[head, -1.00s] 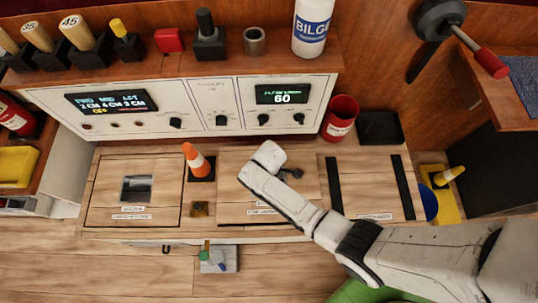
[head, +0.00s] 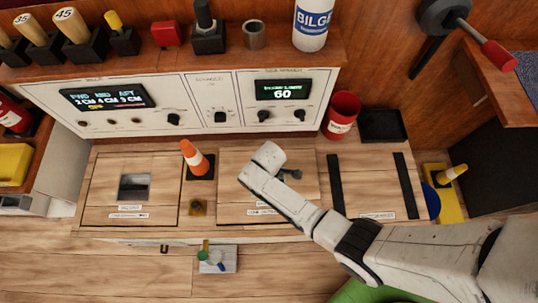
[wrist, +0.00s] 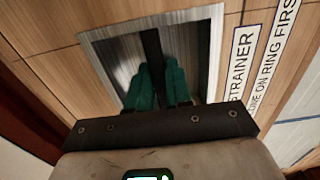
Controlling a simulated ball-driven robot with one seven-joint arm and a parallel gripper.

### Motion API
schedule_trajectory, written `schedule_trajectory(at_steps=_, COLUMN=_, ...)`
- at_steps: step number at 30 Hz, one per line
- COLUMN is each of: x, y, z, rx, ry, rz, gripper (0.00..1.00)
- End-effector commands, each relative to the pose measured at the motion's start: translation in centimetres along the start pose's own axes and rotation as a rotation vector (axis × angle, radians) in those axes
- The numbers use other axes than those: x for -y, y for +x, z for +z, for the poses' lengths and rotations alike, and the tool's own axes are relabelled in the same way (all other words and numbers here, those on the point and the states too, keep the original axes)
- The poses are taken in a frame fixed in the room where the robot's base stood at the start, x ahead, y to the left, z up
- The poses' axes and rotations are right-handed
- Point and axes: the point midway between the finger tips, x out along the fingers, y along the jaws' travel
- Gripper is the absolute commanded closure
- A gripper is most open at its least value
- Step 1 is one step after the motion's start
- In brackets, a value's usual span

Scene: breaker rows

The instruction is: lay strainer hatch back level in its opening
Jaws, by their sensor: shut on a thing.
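The strainer hatch (head: 237,207) is a square wood-faced panel in the middle of the low deck, partly covered by my arm. In the wrist view a metal-lined recess (wrist: 205,45) shows in the wood, beside a label (wrist: 243,62) reading STRAINER. My gripper (wrist: 163,85) has its green fingers down inside that recess, shut on a dark bar (wrist: 152,48) that crosses it. In the head view my gripper is mostly hidden by my own wrist. The hatch lies close to the deck; I cannot tell whether it is fully level.
Another recessed hatch (head: 100,190) is further left. Two black strips (head: 335,185) lie to the right. A control panel (head: 205,101) rises behind, with a red bin (head: 341,115) at its right end.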

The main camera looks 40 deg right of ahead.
Motion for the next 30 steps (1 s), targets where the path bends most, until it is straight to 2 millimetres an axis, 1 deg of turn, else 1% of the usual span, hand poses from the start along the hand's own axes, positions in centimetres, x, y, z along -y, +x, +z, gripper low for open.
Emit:
schedule_trajectory(at_steps=24, x=-0.1, y=2.1, z=-0.1, rx=-0.001, ry=0.0, rz=0.003, gripper=1.0)
schedule_trajectory(at_steps=25, x=-0.2, y=2.0, z=-0.1, rx=-0.002, ry=0.0, rz=0.003, gripper=0.78)
schedule_trajectory(at_steps=30, x=-0.1, y=2.0, z=-0.1, rx=-0.001, ry=0.0, rz=0.002, gripper=0.61)
